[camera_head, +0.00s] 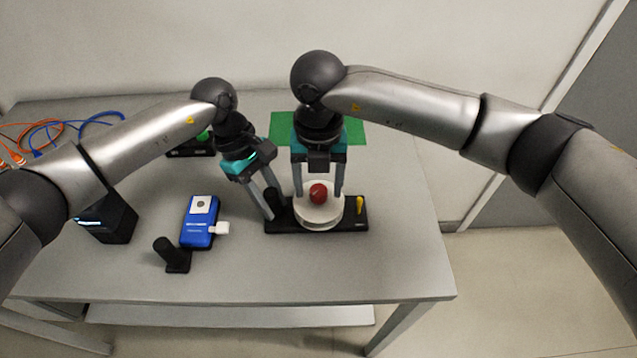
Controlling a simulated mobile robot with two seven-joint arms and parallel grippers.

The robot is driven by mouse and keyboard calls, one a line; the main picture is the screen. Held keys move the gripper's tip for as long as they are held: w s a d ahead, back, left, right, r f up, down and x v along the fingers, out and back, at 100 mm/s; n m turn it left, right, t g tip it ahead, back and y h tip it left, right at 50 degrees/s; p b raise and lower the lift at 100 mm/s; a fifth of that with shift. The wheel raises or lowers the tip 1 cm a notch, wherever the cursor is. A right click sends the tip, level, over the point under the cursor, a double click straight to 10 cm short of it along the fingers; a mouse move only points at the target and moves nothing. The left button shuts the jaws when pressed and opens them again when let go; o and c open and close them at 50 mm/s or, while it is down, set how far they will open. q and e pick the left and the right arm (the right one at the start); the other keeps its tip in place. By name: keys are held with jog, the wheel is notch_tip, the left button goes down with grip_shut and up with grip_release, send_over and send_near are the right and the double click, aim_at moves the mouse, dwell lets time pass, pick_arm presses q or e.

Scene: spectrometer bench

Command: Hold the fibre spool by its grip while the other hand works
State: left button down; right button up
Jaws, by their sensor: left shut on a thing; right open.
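The fibre spool stands on the table as a black base (350,222) with a white round drum (318,217) and a red knob (318,193) on top. A small yellow part (360,204) stands at the base's right end. My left gripper (270,212) is shut on the dark upright grip (275,198) at the base's left end; its fingers partly hide the grip. My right gripper (318,191) is open above the drum, pointing down, with one finger on each side of the red knob. I cannot tell whether either finger touches it.
A blue handheld device (199,222) with a white plug (219,228) lies left of the spool, near a black stand (174,254). A black box (112,222), orange and blue cables (45,130) are further left. A green mat (352,131) lies behind. The table's front is clear.

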aim_at(318, 190)
notch_tip(318, 190, up, 12)
jog(key=shift+f, duration=0.15)
dwell(0.4)
pick_arm(q)
jog(key=c, duration=0.5)
grip_release()
